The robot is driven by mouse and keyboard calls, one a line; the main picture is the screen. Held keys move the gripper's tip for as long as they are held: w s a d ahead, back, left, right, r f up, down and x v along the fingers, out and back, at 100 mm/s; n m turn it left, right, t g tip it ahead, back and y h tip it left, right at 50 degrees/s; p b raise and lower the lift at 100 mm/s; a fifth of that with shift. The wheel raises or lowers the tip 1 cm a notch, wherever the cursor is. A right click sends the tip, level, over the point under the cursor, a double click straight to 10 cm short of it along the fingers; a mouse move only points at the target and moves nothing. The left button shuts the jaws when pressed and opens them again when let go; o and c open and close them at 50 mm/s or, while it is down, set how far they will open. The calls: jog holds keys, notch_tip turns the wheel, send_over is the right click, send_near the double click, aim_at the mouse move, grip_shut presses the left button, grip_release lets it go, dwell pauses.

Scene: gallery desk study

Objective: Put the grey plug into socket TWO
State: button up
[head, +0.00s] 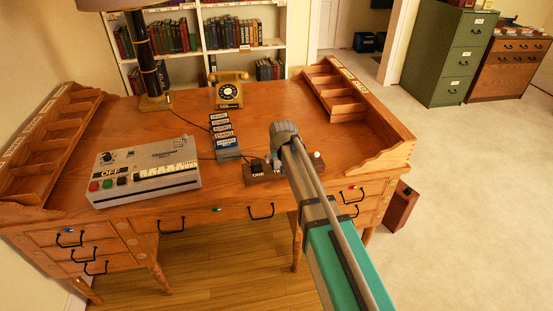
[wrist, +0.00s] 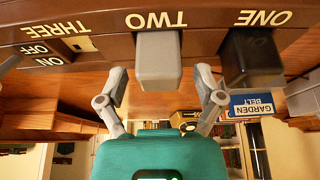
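The grey plug (wrist: 158,60) sits against the brown socket strip (wrist: 90,22) directly at the label TWO in the upside-down wrist view. No gap shows between plug and strip; its pins are not visible. My gripper (wrist: 161,84) is open, one finger on each side of the plug's outer end, with visible space between fingers and plug. A black plug (wrist: 252,58) sits at ONE. THREE shows an empty pale socket plate. In the head view the strip (head: 258,181) lies near the desk's front edge, and my arm hides the grey plug and fingers.
An ON/OFF switch marking (wrist: 45,55) is beside THREE. A grey control box (head: 145,172) stands on the desk's left. A row of label cards (head: 222,133) and a yellow telephone (head: 229,92) lie behind the strip. A wooden organiser (head: 340,100) borders the right side.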

jog(key=p+v, duration=0.9)
jog(key=v, duration=0.2)
dwell(0.3)
jog(key=shift+w, duration=0.1)
dwell(0.7)
jog(key=s+d+f+m+g+h, duration=0.1)
jog(key=s+d+m+g, duration=0.2)
jog(key=s+d, duration=1.8)
jog(key=shift+s+d+f+m+g, duration=0.3)
jog(key=shift+s+g, duration=0.2)
jog(key=shift+g, duration=0.2)
dwell(0.7)
